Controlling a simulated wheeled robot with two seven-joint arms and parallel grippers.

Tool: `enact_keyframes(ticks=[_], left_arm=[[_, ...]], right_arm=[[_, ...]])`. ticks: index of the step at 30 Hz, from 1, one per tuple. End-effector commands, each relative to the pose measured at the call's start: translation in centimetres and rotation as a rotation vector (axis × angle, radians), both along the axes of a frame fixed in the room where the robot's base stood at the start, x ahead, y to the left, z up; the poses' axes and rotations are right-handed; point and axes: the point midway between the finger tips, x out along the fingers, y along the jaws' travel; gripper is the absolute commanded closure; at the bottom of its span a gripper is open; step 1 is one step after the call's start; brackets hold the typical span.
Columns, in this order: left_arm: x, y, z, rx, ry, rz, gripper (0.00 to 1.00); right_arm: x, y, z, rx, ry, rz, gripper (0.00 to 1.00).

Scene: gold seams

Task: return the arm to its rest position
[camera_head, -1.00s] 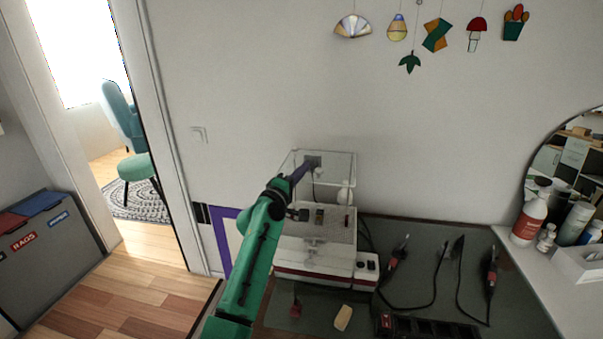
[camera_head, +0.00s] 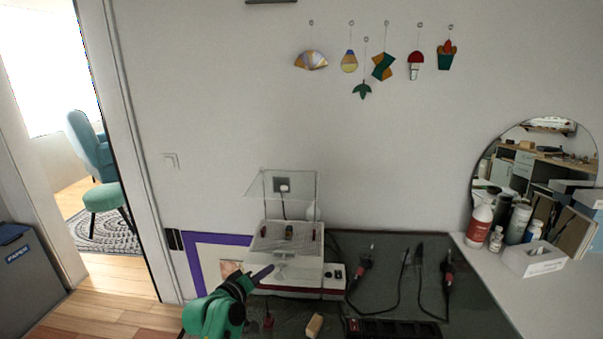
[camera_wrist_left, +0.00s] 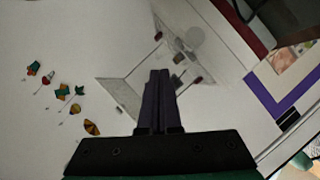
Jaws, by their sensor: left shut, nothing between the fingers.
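My left gripper (camera_head: 262,274) is at the lower left in the head view, on the green arm, in front of the white grinder-like machine. Its dark fingers are shut with nothing between them. In the left wrist view the gripper (camera_wrist_left: 158,78) shows its two fingers together, pointing toward the machine. The arm is bent low at the bottom of the head view, and most of it is out of frame. My right gripper is not in view.
The white machine (camera_head: 290,240) with a clear shield (camera_head: 290,183) stands on the dark workbench (camera_head: 395,293). Soldering tools (camera_head: 365,258) with cords lie right of it. A yellowish block (camera_head: 315,325) lies in front. Glass ornaments (camera_head: 382,66) hang on the wall.

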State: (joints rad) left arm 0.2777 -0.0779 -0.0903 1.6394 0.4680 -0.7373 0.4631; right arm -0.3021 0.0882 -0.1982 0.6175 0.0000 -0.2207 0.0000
Motion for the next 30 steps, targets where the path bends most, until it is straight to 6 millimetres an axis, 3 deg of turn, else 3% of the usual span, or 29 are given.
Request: enact_keyframes(ticks=[1, 3, 6, 9, 15, 23, 30], left_arm=[[-3.6, 1.3, -3.2, 0.133, 0.065, -0.036, 1.0], [-8.2, 2.9, -6.3, 0.305, 0.15, -0.093, 1.0], [-13.7, 4.9, -9.0, 0.485, 0.251, -0.165, 1.0], [-18.2, 6.5, -10.4, 0.616, 0.335, -0.227, 1.0], [-25.5, 9.1, -11.5, 0.802, 0.473, -0.331, 1.0], [-33.7, 11.9, -10.8, 0.981, 0.633, -0.46, 1.0], [-32.3, 11.6, -18.5, 0.969, 0.656, -0.475, 1.0]], right_arm=[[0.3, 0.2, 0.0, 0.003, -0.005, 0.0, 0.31], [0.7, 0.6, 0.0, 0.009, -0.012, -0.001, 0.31], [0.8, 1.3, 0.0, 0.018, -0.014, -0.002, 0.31], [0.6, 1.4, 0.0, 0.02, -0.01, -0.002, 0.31], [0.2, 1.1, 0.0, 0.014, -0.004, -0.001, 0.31], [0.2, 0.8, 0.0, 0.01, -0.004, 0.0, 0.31], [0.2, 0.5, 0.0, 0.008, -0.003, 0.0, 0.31]])
